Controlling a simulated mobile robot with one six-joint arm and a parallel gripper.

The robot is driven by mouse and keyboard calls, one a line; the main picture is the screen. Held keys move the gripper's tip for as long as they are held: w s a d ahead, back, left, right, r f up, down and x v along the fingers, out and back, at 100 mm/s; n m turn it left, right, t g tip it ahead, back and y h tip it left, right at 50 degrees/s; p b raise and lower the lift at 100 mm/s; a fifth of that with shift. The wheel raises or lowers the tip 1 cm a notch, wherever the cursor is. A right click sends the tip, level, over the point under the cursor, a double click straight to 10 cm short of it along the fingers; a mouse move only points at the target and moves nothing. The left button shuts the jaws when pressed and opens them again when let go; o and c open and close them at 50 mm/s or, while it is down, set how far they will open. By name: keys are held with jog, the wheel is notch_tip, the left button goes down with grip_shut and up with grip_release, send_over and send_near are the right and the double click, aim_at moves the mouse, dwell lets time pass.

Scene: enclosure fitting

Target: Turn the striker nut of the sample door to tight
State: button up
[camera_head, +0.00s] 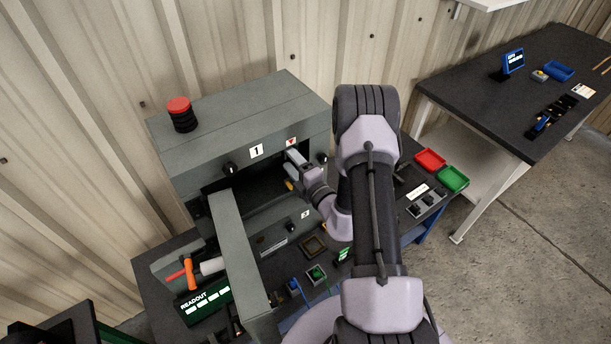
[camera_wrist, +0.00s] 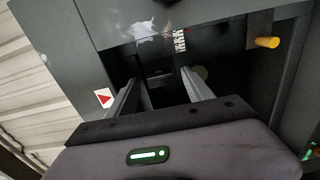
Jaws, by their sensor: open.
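The grey enclosure (camera_head: 240,115) stands against the wall, with a "1" label and a red triangle on its front. A grey door panel (camera_head: 240,260) stands swung out from its left side, apparently the sample door. My gripper (camera_head: 292,165) is at the right of the enclosure's dark opening. In the wrist view my gripper (camera_wrist: 155,88) has its two fingers apart, with a dark recess between and beyond them. I see nothing held.
A yellow-ended peg (camera_wrist: 267,42) sticks out at the right in the wrist view. A red-topped black stack (camera_head: 181,114) stands on the enclosure. A readout box (camera_head: 205,303), a red tray (camera_head: 430,160) and a green tray (camera_head: 452,179) are on the bench. A second table (camera_head: 480,85) stands right.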

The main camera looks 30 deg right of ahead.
jog(key=s+b, duration=0.1)
jog(key=s, duration=1.4)
jog(key=shift+s+d, duration=0.2)
jog(key=shift+d, duration=0.1)
